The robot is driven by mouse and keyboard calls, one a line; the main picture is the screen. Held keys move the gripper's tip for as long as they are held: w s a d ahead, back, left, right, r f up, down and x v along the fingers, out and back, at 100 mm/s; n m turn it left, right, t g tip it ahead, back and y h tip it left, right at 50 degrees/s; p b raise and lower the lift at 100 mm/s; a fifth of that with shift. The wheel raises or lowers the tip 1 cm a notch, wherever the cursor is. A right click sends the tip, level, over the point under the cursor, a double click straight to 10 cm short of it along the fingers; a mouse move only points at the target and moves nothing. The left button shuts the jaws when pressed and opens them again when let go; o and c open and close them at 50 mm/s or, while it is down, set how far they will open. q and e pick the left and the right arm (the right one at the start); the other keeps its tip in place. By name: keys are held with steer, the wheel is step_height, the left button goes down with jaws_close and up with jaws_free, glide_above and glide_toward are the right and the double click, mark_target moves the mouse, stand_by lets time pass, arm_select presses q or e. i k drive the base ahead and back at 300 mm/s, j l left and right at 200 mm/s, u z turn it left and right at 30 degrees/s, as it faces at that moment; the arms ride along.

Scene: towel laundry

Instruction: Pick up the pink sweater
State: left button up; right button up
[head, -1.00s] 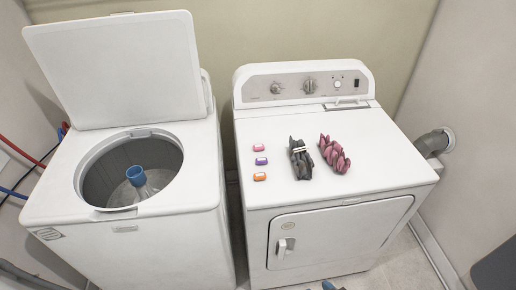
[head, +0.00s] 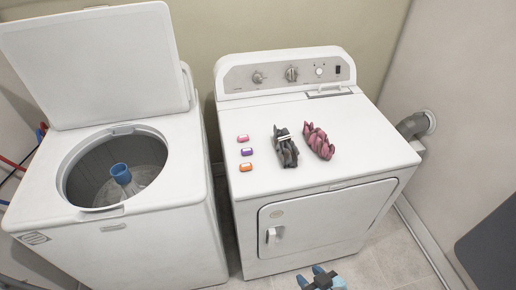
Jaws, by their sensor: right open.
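The pink sweater (head: 319,143) is a crumpled, folded bundle on top of the dryer (head: 360,150), right of the middle. It lies just right of a dark grey folded garment with a light band (head: 286,152). My right gripper (head: 320,277) shows at the bottom edge, with blue parts, in front of the dryer and well away from the sweater. It is open and empty. My left gripper is not in view.
Three small coloured items, pink (head: 243,139), purple (head: 246,152) and orange (head: 246,167), line the dryer's left side. The open washer (head: 180,220) stands to the left with its lid up. The dryer top right of the sweater is clear.

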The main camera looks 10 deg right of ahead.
mark_target(316, 137)
steer(key=l+u, duration=0.25)
steer(key=u, duration=0.15)
steer(key=l+u, duration=0.25)
steer(key=u, duration=0.2)
steer(key=l+u, duration=0.25)
steer(key=u, duration=0.15)
steer(key=k+l+u, duration=0.1)
steer(key=l, duration=0.25)
steer(key=k+l+u, duration=0.15)
steer(key=l, duration=0.2)
steer(key=k+l+u, duration=0.1)
steer(key=l, duration=0.25)
